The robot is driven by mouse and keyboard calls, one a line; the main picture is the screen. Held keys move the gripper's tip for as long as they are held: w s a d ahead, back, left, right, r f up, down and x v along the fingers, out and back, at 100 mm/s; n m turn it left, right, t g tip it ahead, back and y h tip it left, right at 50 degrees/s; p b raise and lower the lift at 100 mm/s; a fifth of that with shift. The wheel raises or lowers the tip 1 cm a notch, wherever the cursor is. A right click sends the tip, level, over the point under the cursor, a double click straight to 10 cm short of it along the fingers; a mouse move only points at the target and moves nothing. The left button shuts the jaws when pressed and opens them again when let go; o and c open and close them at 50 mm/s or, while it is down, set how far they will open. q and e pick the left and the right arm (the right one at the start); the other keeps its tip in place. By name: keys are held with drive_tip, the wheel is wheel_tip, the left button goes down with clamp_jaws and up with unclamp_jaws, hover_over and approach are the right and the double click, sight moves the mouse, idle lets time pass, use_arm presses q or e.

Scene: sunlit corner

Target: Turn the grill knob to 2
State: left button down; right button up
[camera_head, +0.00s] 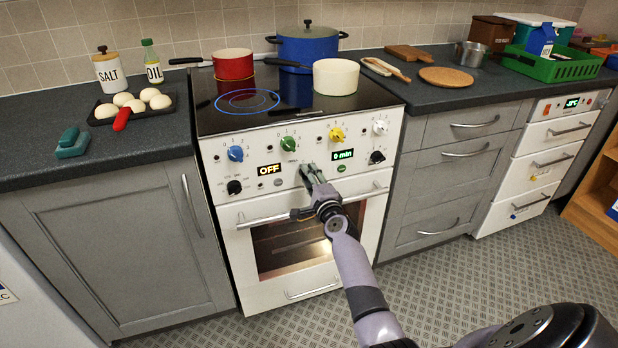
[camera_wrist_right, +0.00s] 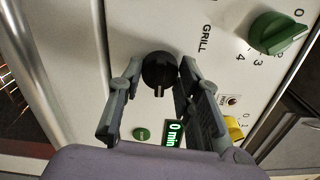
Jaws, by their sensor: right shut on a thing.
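The grill knob (camera_wrist_right: 159,72) is a small black knob on the white oven panel, with the word GRILL beside it in the wrist view. Its pale pointer mark faces the bottom of that view. My right gripper (camera_wrist_right: 160,68) is shut on the knob, one finger at each side. In the head view my right gripper (camera_head: 311,172) is against the middle of the panel (camera_head: 208,146) and hides the knob. The knob's scale numbers cannot be made out. My left gripper is out of view.
A green knob (camera_wrist_right: 278,32) and a yellow knob (camera_wrist_right: 234,128) sit close by. Blue (camera_head: 235,154) and white (camera_head: 380,127) knobs share the panel. The oven handle (camera_head: 262,220) runs just below. Red (camera_head: 233,65), blue (camera_head: 308,46) and cream (camera_head: 336,78) pots stand on the hob.

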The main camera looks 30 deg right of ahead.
drive_tip(key=shift+m, duration=0.3)
drive_tip(key=o, duration=1.1)
drive_tip(key=shift+o, duration=0.2)
drive_tip(key=v, duration=1.2)
drive_tip(key=shift+a, duration=0.1)
